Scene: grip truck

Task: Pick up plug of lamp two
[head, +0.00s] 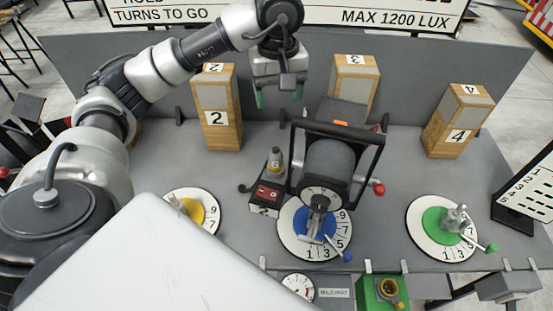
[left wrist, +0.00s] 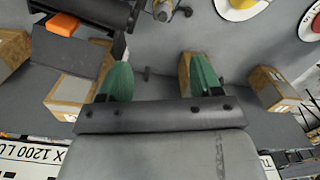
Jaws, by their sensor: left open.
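Lamp two appears to be the wooden box marked 2 (head: 217,115), upright on the grey table left of centre. In the left wrist view it is partly behind the right-hand finger (left wrist: 184,72). A small grey piece with a yellow band (head: 274,162), which may be the plug, stands on a red and black block; it also shows at the top of the left wrist view (left wrist: 163,12). My left gripper (head: 279,95) is open and empty, green fingertips down, above the table between boxes 2 and 3. It is behind the banded piece and apart from it. My right gripper is not in view.
A grey drum in a black frame (head: 330,165) with a red knob stands just right of the block. Boxes 3 (head: 355,82) and 4 (head: 455,125) stand farther right. Yellow (head: 205,226), blue (head: 283,232) and green (head: 416,226) dials lie in front. A grey panel (head: 430,65) closes the back.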

